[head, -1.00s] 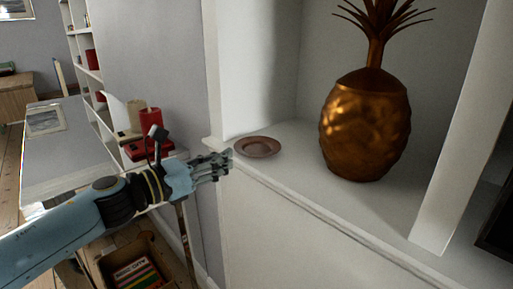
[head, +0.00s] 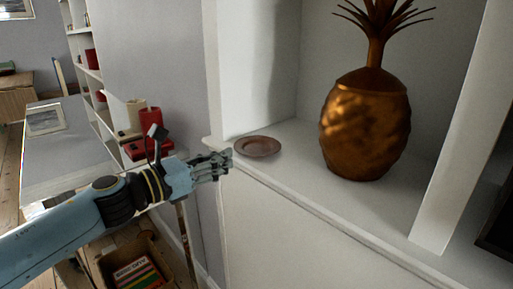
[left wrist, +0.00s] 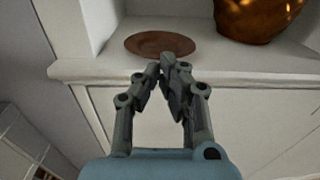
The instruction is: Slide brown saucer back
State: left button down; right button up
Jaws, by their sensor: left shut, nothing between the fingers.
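The brown saucer (head: 257,146) lies flat on the white shelf (head: 300,180), close to its front edge and near the left side wall. It also shows in the left wrist view (left wrist: 160,43), beyond the fingertips. My left gripper (head: 229,158) is shut and empty, just in front of the shelf edge and left of the saucer. In the left wrist view its fingertips (left wrist: 168,62) meet just below the saucer's near rim; I cannot tell whether they touch it. My right gripper is not in view.
A large golden pineapple ornament (head: 365,125) stands on the shelf right of the saucer. The shelf is bare behind the saucer. A white upright (head: 462,130) stands at the right. A box of books (head: 140,270) is on the floor below my left arm.

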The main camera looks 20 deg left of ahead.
pick_arm(q)
jog(key=shift+p+x, duration=0.35)
jog(key=shift+x, duration=0.8)
jog(key=p+v, duration=0.3)
jog(key=v, duration=1)
jog(key=shift+p, duration=0.35)
jog(key=shift+w, duration=0.1)
